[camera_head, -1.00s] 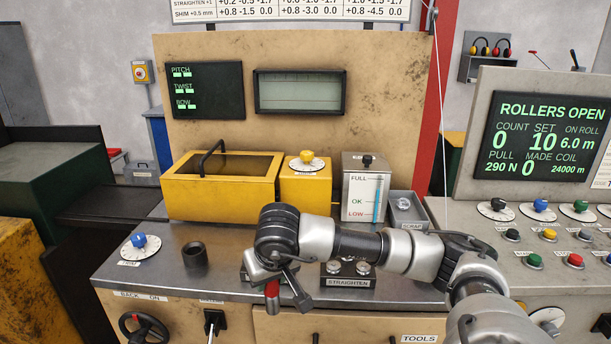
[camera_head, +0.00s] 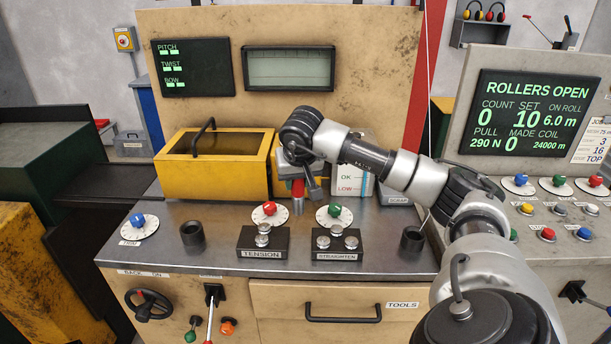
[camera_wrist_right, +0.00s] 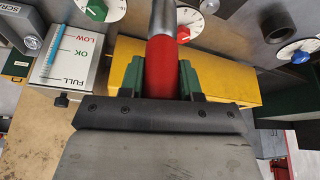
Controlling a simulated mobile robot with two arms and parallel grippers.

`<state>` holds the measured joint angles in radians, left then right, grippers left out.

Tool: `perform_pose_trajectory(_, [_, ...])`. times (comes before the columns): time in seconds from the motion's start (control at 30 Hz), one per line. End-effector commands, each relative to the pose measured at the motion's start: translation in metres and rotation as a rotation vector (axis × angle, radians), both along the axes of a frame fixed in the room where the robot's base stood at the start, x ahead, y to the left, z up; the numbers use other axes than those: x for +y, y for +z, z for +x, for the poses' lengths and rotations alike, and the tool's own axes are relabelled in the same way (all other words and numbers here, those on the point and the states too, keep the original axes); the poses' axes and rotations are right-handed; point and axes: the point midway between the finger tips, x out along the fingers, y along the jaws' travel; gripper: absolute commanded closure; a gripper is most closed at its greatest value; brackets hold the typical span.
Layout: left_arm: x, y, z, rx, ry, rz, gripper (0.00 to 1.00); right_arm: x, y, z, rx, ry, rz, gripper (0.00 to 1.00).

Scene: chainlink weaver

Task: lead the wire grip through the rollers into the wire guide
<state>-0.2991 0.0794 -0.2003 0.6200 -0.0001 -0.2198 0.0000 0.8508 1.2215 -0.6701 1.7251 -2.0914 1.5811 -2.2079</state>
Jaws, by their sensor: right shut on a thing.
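My right gripper (camera_head: 298,180) is shut on the red handle of the wire grip (camera_head: 298,189) and holds it above the back of the bench, in front of the yellow housing. The wrist view shows the red handle (camera_wrist_right: 161,66) between the green finger pads, with a grey metal end beyond it. The TENSION rollers (camera_head: 262,240) and the STRAIGHTEN rollers (camera_head: 337,241) stand nearer the bench front, apart from the grip. Dark round cups stand left (camera_head: 193,236) and right (camera_head: 411,240) of them; I cannot tell whether either is the wire guide. My left gripper is out of view.
The bench top (camera_head: 215,270) is clear around the roller blocks. A red-knobbed dial (camera_head: 270,211), a green-knobbed dial (camera_head: 334,214) and a blue-knobbed dial (camera_head: 139,224) sit on it. The yellow box (camera_head: 215,170) stands behind. The right console's screen (camera_head: 533,115) reads ROLLERS OPEN.

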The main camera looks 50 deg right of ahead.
Motion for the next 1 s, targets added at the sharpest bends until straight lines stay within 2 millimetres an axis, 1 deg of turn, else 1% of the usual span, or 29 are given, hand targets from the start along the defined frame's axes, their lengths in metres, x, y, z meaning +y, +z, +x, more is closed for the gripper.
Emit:
perform_pose_trajectory(0.5, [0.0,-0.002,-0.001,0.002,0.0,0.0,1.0,0.03,-0.019,0.034,-0.001,0.001,0.002,0.95])
perform_pose_trajectory(1.0, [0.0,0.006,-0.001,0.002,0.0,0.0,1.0,0.059,-0.017,0.068,-0.001,0.002,0.001,0.95])
